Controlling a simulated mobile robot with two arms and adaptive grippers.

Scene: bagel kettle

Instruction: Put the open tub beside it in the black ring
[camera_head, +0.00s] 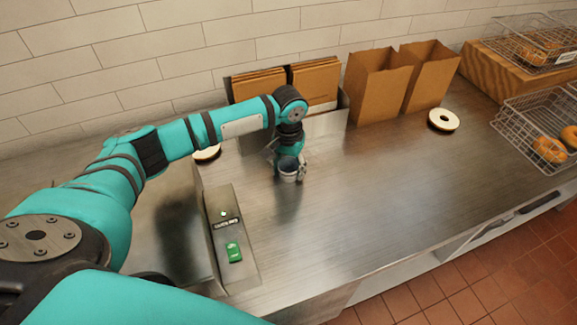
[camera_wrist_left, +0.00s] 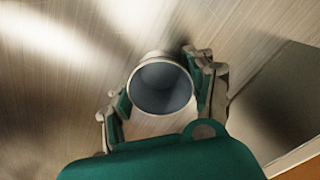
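The open tub (camera_wrist_left: 162,88) is small, pale-rimmed and grey-blue inside, and looks empty. It also shows in the head view (camera_head: 288,172) over the middle of the steel counter. My left gripper (camera_head: 290,170) has its fingers on both sides of the tub, close against its wall, and looks shut on it. I cannot tell whether the tub's base touches the counter. A cream disc with a black edge and a small dark centre (camera_head: 443,119) lies at the back right. A similar disc (camera_head: 207,152) is partly hidden behind my left arm. I cannot tell which is the black ring.
Two open brown paper bags (camera_head: 378,85) stand by the wall, beside brown flat stacks in a holder (camera_head: 315,82). Wire baskets with bagels (camera_head: 540,125) are at the right. A panel with a green switch (camera_head: 233,252) is at the left front. The middle-right counter (camera_head: 380,190) is clear.

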